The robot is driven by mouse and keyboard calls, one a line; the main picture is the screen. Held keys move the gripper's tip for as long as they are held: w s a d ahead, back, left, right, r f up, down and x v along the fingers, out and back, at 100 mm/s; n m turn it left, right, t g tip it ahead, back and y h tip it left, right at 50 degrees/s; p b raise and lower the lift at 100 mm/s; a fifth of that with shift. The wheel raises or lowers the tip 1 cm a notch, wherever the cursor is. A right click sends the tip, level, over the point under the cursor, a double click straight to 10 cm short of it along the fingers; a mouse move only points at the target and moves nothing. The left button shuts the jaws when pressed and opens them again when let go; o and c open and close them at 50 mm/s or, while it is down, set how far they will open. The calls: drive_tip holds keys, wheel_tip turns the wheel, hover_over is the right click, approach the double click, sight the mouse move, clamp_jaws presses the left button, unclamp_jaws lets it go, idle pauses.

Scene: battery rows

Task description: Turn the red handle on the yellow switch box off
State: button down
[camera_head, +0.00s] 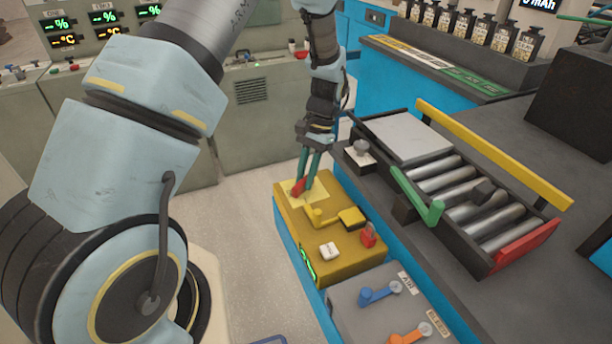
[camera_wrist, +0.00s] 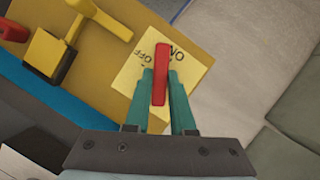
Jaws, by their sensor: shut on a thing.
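The yellow switch box (camera_head: 346,252) stands at the middle of the head view; its top also fills the upper left of the wrist view (camera_wrist: 107,72). Its red handle (camera_wrist: 160,73) lies over a pale yellow label (camera_wrist: 190,72) with "ON" and "OFF" lettering. In the wrist view the handle points up the picture, near the "ON" lettering, with "OFF" to its left. My gripper (camera_wrist: 165,78) has green fingers on both sides of the red handle and is shut on it. In the head view the handle (camera_head: 298,188) shows at my fingertips. The handle's pivot is hidden.
A yellow lever (camera_head: 325,217), a white button (camera_head: 329,250) and a small red part (camera_head: 368,236) sit on the same box. A grey box (camera_head: 375,300) with blue and orange levers is in front. A roller tray (camera_head: 470,200) stands to the right.

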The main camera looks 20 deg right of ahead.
drive_tip(key=n+h, duration=0.1)
drive_tip(key=n, duration=0.2)
drive_tip(key=n+g+h, duration=0.1)
drive_tip(key=n, duration=0.2)
drive_tip(key=shift+w+a, duration=0.15)
drive_tip(key=n+h, duration=0.1)
drive_tip(key=n, duration=0.2)
drive_tip(key=n+h, duration=0.1)
drive_tip(key=n, duration=0.1)
drive_tip(key=shift+a+n+g, duration=0.1)
drive_tip(key=shift+n+g, duration=0.3)
drive_tip(key=c, duration=0.8)
unclamp_jaws()
drive_tip(key=shift+o, duration=0.2)
drive_tip(key=b+v, duration=0.2)
drive_tip(key=v, duration=0.9)
drive_tip(key=shift+a, duration=0.15)
